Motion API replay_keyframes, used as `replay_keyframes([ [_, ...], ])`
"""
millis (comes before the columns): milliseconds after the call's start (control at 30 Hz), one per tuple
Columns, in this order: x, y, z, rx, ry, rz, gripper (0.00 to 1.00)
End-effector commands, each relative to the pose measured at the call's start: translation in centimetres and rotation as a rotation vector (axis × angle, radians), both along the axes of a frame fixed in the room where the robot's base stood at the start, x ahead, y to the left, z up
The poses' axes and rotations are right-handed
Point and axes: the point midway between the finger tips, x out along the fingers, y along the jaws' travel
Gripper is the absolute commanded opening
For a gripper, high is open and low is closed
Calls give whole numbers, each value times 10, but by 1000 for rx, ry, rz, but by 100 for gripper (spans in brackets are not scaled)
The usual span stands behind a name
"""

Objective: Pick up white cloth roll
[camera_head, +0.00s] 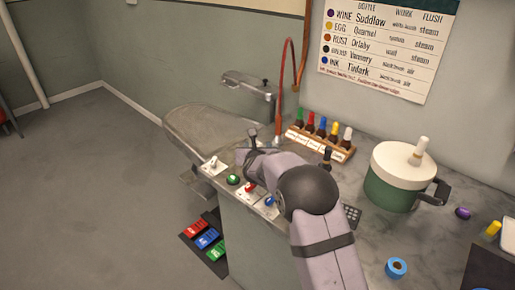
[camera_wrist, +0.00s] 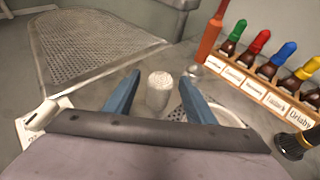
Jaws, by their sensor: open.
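A white cloth roll (camera_wrist: 158,92) stands upright in the wrist view, with a round textured top. My gripper (camera_wrist: 153,95) is open, with one blue finger on each side of the roll. I cannot tell whether either finger touches it. The lower part of the roll is hidden behind the gripper body. In the head view my gripper (camera_head: 252,148) is over the counter by the rack, and my arm covers much of that area. I cannot make out the roll clearly there.
A rack (camera_head: 320,144) of bottles with coloured caps stands right of my gripper. A perforated grey board (camera_wrist: 85,45) lies to the left.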

Motion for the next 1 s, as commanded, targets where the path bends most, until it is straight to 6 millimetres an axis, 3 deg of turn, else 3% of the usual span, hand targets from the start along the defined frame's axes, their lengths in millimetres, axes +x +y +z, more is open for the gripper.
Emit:
replay_keyframes([
  [433,11,-1,-5,0,0,0,50],
  [467,11,-1,-5,0,0,0,48],
  [633,11,-1,-5,0,0,0,7],
  [1000,11,-1,0,1,-2,0,7],
])
